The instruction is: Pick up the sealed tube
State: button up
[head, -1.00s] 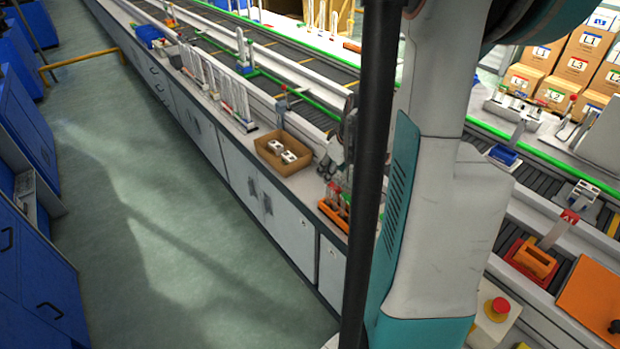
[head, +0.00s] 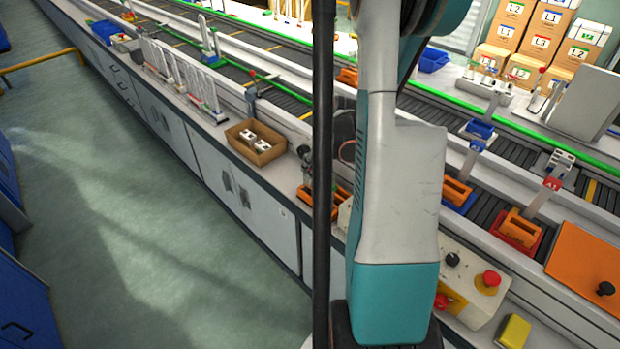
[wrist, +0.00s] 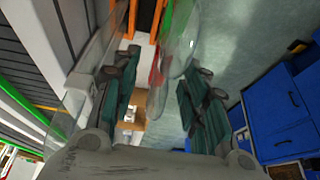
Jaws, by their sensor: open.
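In the wrist view my gripper (wrist: 167,66) is open, its two teal-lined fingers spread apart. A clear, rounded glass piece (wrist: 181,38) shows between and beyond the fingertips; it looks like the tube, but its ends and seal cannot be made out. Red (wrist: 156,72) and green (wrist: 168,17) parts show beside it. An orange rack (wrist: 131,18) is at the top of the wrist view. In the head view an orange rack (head: 339,201) stands on the counter, partly hidden by a black pole and my arm. My gripper is mostly hidden there, and no tube is clear.
A cardboard box (head: 236,142) with white pieces inside stands on the counter left of the rack. White upright racks (head: 190,88) stand farther back. A control box with a red button (head: 488,281) is at right. Conveyors run behind the counter; the floor at left is open.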

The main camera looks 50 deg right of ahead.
jog(key=b+x, duration=0.2)
jog(key=x, duration=0.3)
jog(key=shift+w, duration=0.2)
grip_shut()
